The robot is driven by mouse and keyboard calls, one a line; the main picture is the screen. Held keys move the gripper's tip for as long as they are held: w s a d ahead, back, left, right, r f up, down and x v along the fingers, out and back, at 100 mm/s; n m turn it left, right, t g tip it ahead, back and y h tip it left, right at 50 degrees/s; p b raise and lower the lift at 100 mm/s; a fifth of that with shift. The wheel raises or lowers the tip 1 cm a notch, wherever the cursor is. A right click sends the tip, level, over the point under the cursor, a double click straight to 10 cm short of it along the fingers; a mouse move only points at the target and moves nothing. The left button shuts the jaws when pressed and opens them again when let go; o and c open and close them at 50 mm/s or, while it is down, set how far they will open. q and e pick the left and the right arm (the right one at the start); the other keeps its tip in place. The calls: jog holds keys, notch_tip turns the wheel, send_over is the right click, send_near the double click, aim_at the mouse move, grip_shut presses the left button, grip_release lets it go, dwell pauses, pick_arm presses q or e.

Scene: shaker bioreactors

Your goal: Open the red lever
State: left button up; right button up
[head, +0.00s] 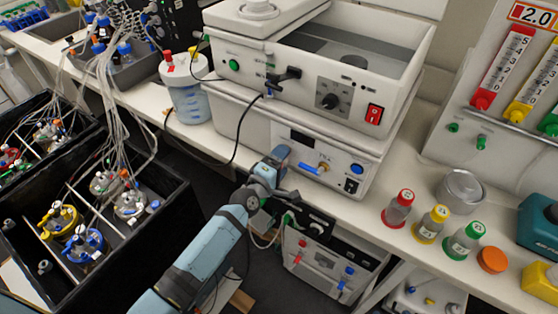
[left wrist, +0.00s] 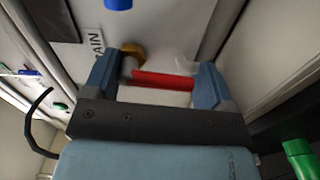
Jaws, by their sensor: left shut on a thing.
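The red lever (left wrist: 165,80) shows in the left wrist view as a red bar beside a brass fitting (left wrist: 132,50). It lies between the two blue fingers of my left gripper (left wrist: 158,82), which is shut on it. In the head view my left gripper (head: 277,160) is against the front of the middle white device (head: 360,160). There the gripper hides the gripped lever. My right gripper is not in view.
A blue lever (head: 308,168) sits on the same front, right of the gripper. A lower unit (head: 325,262) carries another red handle (head: 300,250) and a blue one (head: 347,275). Capped bottles (head: 398,208) stand on the bench at right. A black box with tubed vessels (head: 110,245) is at left.

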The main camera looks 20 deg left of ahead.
pick_arm(q)
jog(key=shift+d+n, duration=0.1)
jog(key=shift+n, duration=0.4)
jog(key=o, duration=0.9)
jog(key=shift+c, duration=0.2)
jog(key=shift+s, duration=0.1)
jog(key=b+v, duration=0.1)
jog(key=v, duration=1.2)
jog(key=shift+s+b, duration=0.35)
